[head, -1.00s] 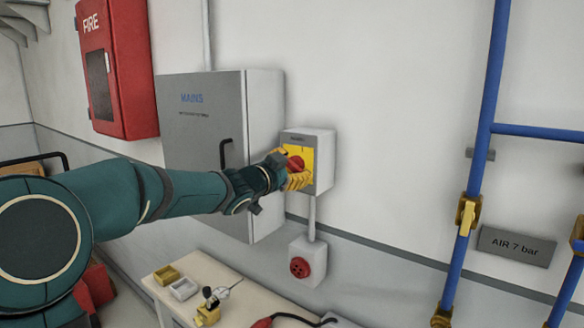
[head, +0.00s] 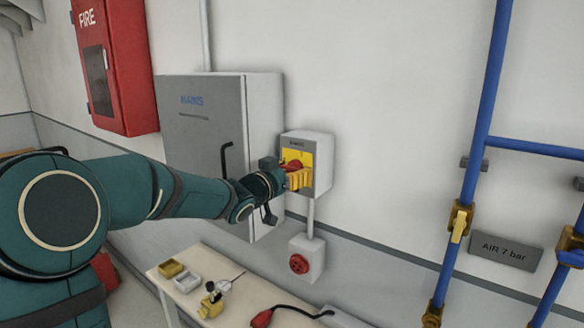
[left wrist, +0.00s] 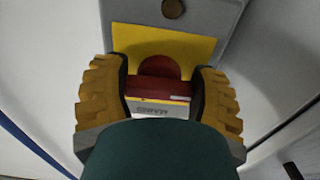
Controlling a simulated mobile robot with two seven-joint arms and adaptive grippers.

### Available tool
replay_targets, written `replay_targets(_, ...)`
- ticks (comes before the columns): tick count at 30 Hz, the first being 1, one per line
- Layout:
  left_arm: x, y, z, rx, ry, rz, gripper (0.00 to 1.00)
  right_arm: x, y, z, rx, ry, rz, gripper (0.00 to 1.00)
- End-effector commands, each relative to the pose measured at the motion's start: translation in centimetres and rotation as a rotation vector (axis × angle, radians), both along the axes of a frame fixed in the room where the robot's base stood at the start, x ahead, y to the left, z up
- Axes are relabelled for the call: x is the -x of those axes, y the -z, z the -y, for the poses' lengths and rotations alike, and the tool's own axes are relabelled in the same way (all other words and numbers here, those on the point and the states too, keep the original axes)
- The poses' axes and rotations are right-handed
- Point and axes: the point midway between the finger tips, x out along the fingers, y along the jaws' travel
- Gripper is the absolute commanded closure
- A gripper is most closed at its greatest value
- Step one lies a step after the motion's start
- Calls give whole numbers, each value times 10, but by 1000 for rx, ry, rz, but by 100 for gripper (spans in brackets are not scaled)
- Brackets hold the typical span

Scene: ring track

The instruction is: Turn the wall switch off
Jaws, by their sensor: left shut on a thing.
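The wall switch is a light grey box (head: 322,165) with a yellow front plate and a red handle (head: 291,164), fixed to the wall right of the mains cabinet. My left gripper (head: 297,178), with yellow fingers, is at the plate and shut on the red handle. In the left wrist view the handle (left wrist: 157,88) lies across between the two ribbed fingers (left wrist: 157,100), with the yellow plate (left wrist: 190,48) behind it. The fingers partly cover the handle and plate in the head view. My right gripper is not in view.
The grey mains cabinet (head: 200,135) stands out from the wall left of the switch, with a black handle. A red socket (head: 299,264) hangs below the switch. A bench (head: 245,300) with small items is beneath. Blue air pipes (head: 483,130) run at right.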

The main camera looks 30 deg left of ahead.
Motion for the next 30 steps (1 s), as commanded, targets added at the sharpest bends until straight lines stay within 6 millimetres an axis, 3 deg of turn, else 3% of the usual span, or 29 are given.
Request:
replay_targets(14,0,1,0,23,0,-4,73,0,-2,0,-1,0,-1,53)
replay_targets(15,0,1,0,23,0,-3,28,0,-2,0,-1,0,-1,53)
replay_targets(17,0,1,0,23,0,-3,7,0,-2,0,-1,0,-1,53)
replay_targets(30,7,0,-1,20,-1,-2,4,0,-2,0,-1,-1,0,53)
